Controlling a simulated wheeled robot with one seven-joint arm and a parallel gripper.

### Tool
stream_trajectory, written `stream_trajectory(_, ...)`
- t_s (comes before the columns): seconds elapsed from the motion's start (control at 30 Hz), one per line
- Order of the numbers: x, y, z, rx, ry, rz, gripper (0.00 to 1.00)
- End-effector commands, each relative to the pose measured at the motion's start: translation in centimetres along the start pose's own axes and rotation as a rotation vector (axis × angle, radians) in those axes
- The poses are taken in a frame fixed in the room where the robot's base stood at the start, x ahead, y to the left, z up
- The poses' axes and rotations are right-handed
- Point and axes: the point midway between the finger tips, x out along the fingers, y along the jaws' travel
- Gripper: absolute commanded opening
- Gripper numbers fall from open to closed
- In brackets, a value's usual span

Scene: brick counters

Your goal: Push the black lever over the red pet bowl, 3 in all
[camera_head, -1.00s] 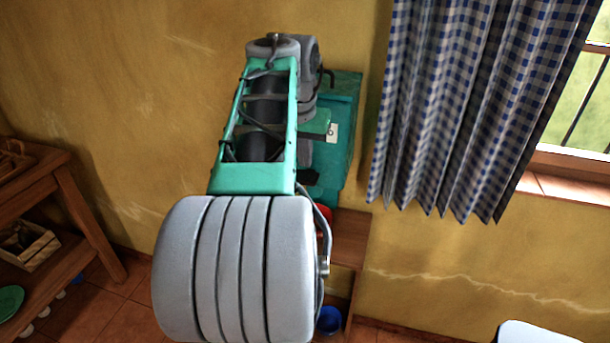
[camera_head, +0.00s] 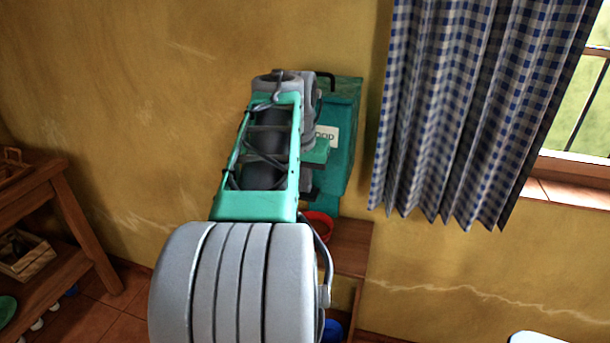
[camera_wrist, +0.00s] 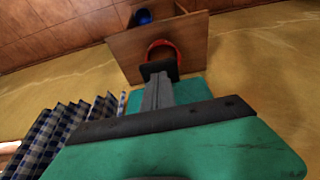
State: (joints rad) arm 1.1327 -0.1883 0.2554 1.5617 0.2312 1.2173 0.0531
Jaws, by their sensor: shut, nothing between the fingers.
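The teal dispenser (camera_head: 345,125) with a white label stands against the wall, partly hidden by my arm. The red pet bowl (camera_head: 318,226) sits below it on a wooden stand, partly covered by my arm. The bowl also shows in the wrist view (camera_wrist: 163,46). In that view my gripper (camera_wrist: 158,82) has its grey fingers shut, pointing toward the bowl, with the dispenser's teal body close behind them. A black piece sits at the finger ends above the bowl. I cannot tell whether it is the black lever or the fingertips, or whether they touch.
A blue bowl (camera_head: 332,330) is low beside the wooden stand (camera_head: 345,245). A checked curtain (camera_head: 450,110) hangs close to the right of the dispenser. A wooden shelf (camera_head: 40,190) with a crate stands at the left. The wall between shelf and arm is bare.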

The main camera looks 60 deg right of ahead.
Motion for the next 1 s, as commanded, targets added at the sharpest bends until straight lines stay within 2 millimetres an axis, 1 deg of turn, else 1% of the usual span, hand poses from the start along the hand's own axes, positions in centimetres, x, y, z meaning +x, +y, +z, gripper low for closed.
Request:
stream_trajectory(0.03, 0.5, 0.0, 0.3, -0.001, -0.014, 0.004, 0.0)
stream_trajectory(0.13, 0.6, 0.0, 0.4, -0.001, -0.017, 0.004, 0.0)
stream_trajectory(0.27, 0.0, 0.0, 0.2, -0.002, -0.017, 0.004, 0.0)
stream_trajectory(0.37, -1.6, -0.1, -0.3, -0.004, -0.014, 0.003, 0.0)
stream_trajectory(0.5, -5.2, -0.4, -1.3, -0.009, -0.006, -0.001, 0.0)
stream_trajectory(0.53, -5.3, -0.4, -1.1, -0.009, -0.004, -0.002, 0.0)
stream_trajectory(0.57, -6.0, -0.4, -1.1, -0.009, -0.002, -0.002, 0.0)
stream_trajectory(0.7, -9.7, -0.5, -1.1, -0.009, -0.001, -0.004, 0.0)
stream_trajectory(0.8, -11.9, -0.5, -1.2, -0.008, -0.001, -0.003, 0.0)
stream_trajectory(0.9, -13.4, -0.4, -1.2, -0.009, -0.003, -0.002, 0.0)
stream_trajectory(1.0, -13.9, -0.4, -1.1, -0.008, -0.002, -0.002, 0.0)
